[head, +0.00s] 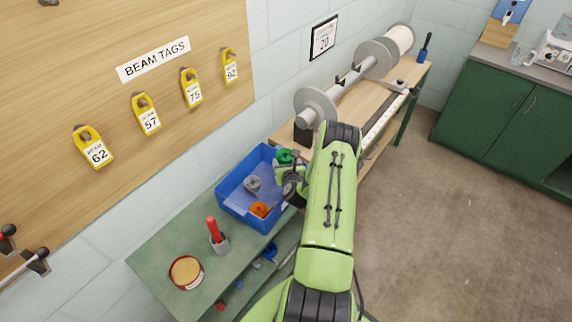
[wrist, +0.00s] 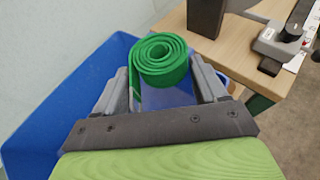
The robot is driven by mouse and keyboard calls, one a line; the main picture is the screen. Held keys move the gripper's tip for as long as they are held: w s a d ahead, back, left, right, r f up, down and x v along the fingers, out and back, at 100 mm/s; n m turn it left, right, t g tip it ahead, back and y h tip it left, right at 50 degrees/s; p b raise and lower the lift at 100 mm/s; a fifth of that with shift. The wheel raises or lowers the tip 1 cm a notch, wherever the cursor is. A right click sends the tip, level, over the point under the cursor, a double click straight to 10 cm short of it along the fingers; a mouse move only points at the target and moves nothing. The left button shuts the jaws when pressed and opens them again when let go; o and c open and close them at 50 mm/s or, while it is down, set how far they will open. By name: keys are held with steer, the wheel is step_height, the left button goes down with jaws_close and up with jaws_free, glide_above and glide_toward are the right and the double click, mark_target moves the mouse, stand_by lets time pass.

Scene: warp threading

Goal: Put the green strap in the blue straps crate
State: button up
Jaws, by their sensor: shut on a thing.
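The green strap (wrist: 160,58) is a rolled coil held between the two fingers of my gripper (wrist: 165,88) in the wrist view. In the head view the green strap (head: 285,156) shows at the upper right part of the blue straps crate (head: 240,208), with my gripper (head: 287,172) shut on it. The strap appears to be above the crate's right side; its exact height is unclear. A grey strap coil (head: 252,184) and an orange strap coil (head: 260,209) lie inside the crate. The crate's blue wall (wrist: 60,105) also shows in the wrist view. My arm hides the crate's right edge.
A wooden table (head: 350,105) with a large beam (head: 350,75) adjoins at the upper right. Yellow tags (head: 146,114) hang on the wall board.

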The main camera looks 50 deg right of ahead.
steer(key=shift+f+b, duration=0.55)
steer(key=shift+f, duration=0.1)
steer(key=o, duration=1.1)
steer(key=shift+r, duration=0.1)
